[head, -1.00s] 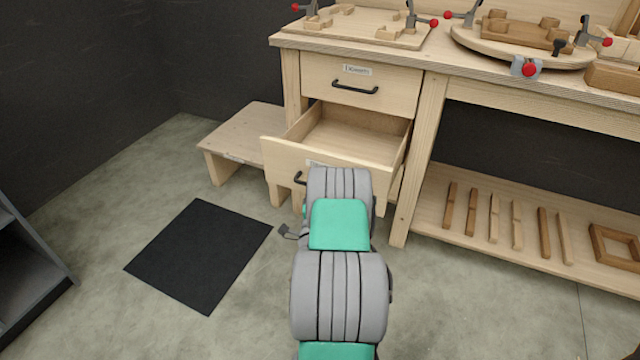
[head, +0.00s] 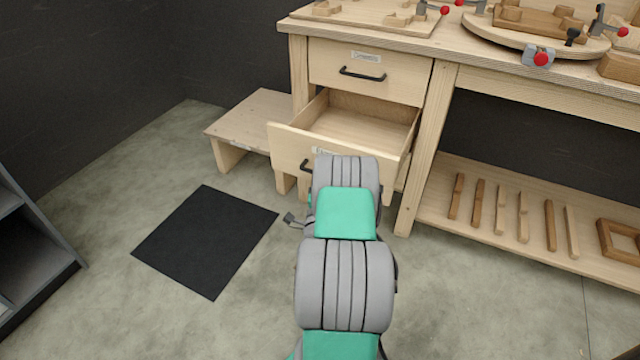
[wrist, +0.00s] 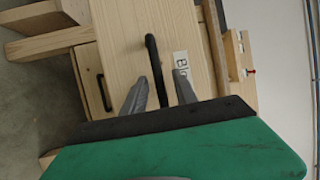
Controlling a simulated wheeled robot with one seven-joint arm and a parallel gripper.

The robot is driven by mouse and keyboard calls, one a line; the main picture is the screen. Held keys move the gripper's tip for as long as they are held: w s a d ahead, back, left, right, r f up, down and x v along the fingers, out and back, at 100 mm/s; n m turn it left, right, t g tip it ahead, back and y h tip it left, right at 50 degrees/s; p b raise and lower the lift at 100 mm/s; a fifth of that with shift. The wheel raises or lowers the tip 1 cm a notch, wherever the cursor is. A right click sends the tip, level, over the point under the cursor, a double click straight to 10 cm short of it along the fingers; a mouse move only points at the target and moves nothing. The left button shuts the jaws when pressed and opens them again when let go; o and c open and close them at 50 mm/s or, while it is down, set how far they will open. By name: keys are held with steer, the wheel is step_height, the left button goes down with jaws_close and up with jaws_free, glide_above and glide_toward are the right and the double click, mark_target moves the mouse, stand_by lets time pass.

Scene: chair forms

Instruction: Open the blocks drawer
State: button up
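In the wrist view the drawer front (wrist: 122,45) fills the middle, with the handle (wrist: 152,60) and a label starting "Blo" (wrist: 180,62). My gripper (wrist: 161,76) is open, its grey fingers spread on either side of the handle with gaps. I cannot tell how deep the handle sits between them. In the head view my arm hides the gripper.
A shut upper drawer (head: 380,72) is above. A low wooden step (head: 240,125) stands left of the drawer and a black mat (head: 205,240) lies on the floor. A lower shelf (head: 470,210) with several wooden sticks is at right. A grey shelf unit (head: 35,250) stands at the left edge.

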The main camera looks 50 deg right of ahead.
steer(key=b+v, duration=0.1)
steer(key=v, duration=0.6)
steer(key=shift+a, duration=0.2)
